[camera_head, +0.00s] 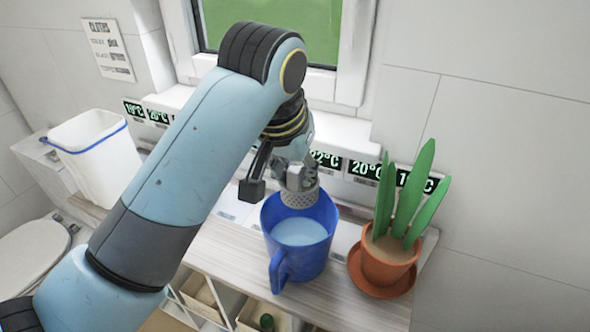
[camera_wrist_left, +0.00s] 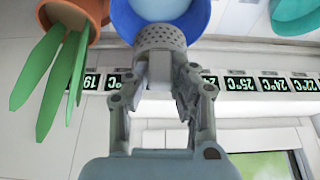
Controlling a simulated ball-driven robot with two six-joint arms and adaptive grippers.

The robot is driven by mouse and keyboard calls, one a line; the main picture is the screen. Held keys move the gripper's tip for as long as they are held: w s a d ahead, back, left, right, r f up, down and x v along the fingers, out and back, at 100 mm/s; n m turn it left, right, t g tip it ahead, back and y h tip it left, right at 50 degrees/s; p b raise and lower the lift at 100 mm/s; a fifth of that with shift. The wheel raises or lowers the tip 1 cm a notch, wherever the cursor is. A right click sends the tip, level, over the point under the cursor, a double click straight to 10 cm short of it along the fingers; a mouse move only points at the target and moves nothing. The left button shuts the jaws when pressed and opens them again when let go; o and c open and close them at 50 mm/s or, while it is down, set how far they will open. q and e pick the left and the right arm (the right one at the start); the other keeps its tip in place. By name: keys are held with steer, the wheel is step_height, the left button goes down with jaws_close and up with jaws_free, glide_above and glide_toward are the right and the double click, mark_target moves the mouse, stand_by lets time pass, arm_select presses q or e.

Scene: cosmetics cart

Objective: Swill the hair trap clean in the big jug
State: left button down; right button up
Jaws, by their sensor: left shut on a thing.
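The hair trap (camera_head: 300,196) is a grey perforated cup. My left gripper (camera_head: 296,176) is shut on it and holds it at the far rim of the big blue jug (camera_head: 304,250). Pale liquid shows inside the jug, and its handle points toward the front left. In the left wrist view the hair trap (camera_wrist_left: 160,38) sits between the fingertips of my left gripper (camera_wrist_left: 160,70), with the blue jug (camera_wrist_left: 125,18) just beyond it. Whether the trap touches the jug or dips into it I cannot tell. My right gripper is not in view.
A potted plant (camera_head: 388,262) in a terracotta pot stands on a saucer right of the jug. A white bin (camera_head: 95,155) with a blue rim is at the left. The wooden cart top (camera_head: 340,300) is bare in front of the jug. A window and wall are behind.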

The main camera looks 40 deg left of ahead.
mark_target(292, 200)
arm_select(q)
steer(key=shift+w+f, duration=0.15)
steer(key=shift+w, duration=0.05)
steer(key=shift+s+f, duration=0.1)
steer(key=shift+f, duration=0.05)
steer(key=shift+s+f, duration=0.2)
steer(key=shift+f, duration=0.4)
steer(key=shift+s+f, duration=0.15)
steer(key=shift+f, duration=0.4)
step_height(292, 200, down, 5)
steer(key=shift+w+r+b, duration=0.1)
steer(key=shift+b, duration=0.75)
steer(key=shift+f+b, duration=2.15)
steer(key=shift+f, duration=3.2)
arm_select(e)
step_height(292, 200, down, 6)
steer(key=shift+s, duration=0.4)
arm_select(q)
steer(key=shift+f, duration=0.1)
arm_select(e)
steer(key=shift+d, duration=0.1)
arm_select(q)
steer(key=shift+s, duration=0.2)
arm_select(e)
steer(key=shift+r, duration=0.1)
